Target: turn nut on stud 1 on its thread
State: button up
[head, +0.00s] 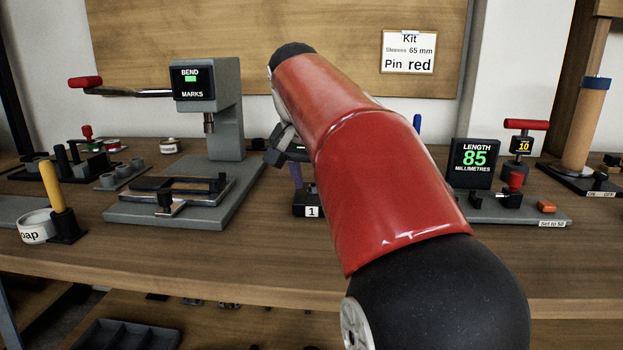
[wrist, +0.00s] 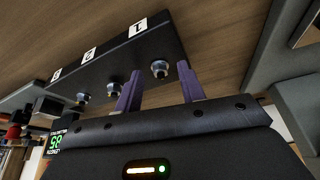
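A dark block (wrist: 118,62) with labels 1, 2 and 3 carries a row of studs with metal nuts. The nut on stud 1 (wrist: 160,68) is beside label 1 and shows between my purple fingertips in the wrist view. My gripper (wrist: 159,77) is open, with a gap between each finger and the nut. How deep the nut sits between the fingers I cannot tell. In the head view the block's label 1 end (head: 312,206) shows below my gripper (head: 296,174); my red arm hides the rest of the block and the studs.
A grey bending press (head: 222,110) stands left of the block, with a fixture on its base. A length gauge reading 85 (head: 474,162) is to the right. A yellow-handled post (head: 54,190) and a soap tin (head: 36,228) are far left. Bare bench lies in front.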

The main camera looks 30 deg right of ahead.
grip_shut()
jog(key=shift+r+p, duration=0.1)
jog(key=shift+p, duration=0.2)
jog(key=m+p, duration=0.1)
jog(key=m+g+p, duration=0.1)
jog(key=shift+w+a+r+m+h+p, duration=0.1)
jog(key=shift+w+a+m+h+p, duration=0.05)
jog(key=shift+m+h+p, duration=0.2)
jog(key=m+p, duration=0.1)
jog(key=m, duration=0.1)
jog(key=m+g+p, duration=0.1)
jog(key=m+p, duration=0.1)
jog(key=shift+w+m+g+h, duration=0.2)
jog(key=shift+m+g+h, duration=0.1)
jog(key=shift+m+h, duration=0.05)
jog(key=m, duration=0.1)
jog(key=m+g, duration=0.1)
jog(key=m, duration=0.2)
jog(key=shift+w+g+p, duration=0.25)
jog(key=shift+g+p, duration=0.05)
jog(key=shift+g, duration=0.1)
jog(key=shift+w+f+m+g+y, duration=0.1)
jog(key=shift+m+g+y, duration=0.2)
jog(key=shift+m, duration=0.75)
jog(key=shift+f+m+g+y, duration=0.1)
jog(key=shift+m+g, duration=0.3)
jog(key=shift+m, duration=0.65)
